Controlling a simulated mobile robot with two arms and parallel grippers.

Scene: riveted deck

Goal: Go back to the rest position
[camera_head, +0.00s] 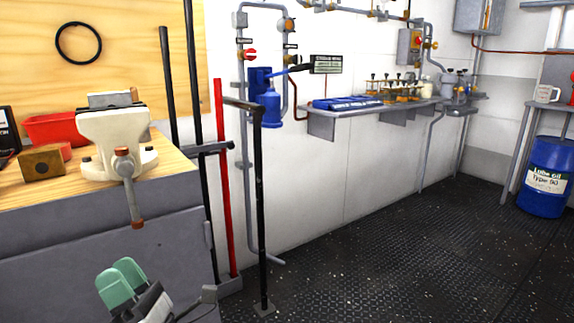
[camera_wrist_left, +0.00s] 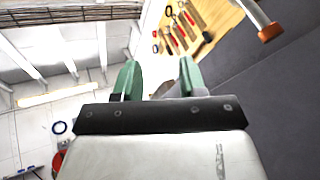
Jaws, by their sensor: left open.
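My left gripper (camera_head: 122,284) shows at the bottom left of the head view, in front of the grey workbench side and below the vise. Its two green fingers are apart and nothing is between them. In the left wrist view the green fingers (camera_wrist_left: 157,80) also stand apart and empty, with the wall and tool board beyond them. My right gripper is not in either view.
A workbench (camera_head: 185,166) with a white vise (camera_head: 112,140), a red bin (camera_head: 56,127) and a wooden block (camera_head: 42,162) stands at left. Upright bars (camera_head: 221,180) stand beside it. A blue drum (camera_head: 545,178) is at far right. The dark deck floor (camera_head: 400,255) is clear.

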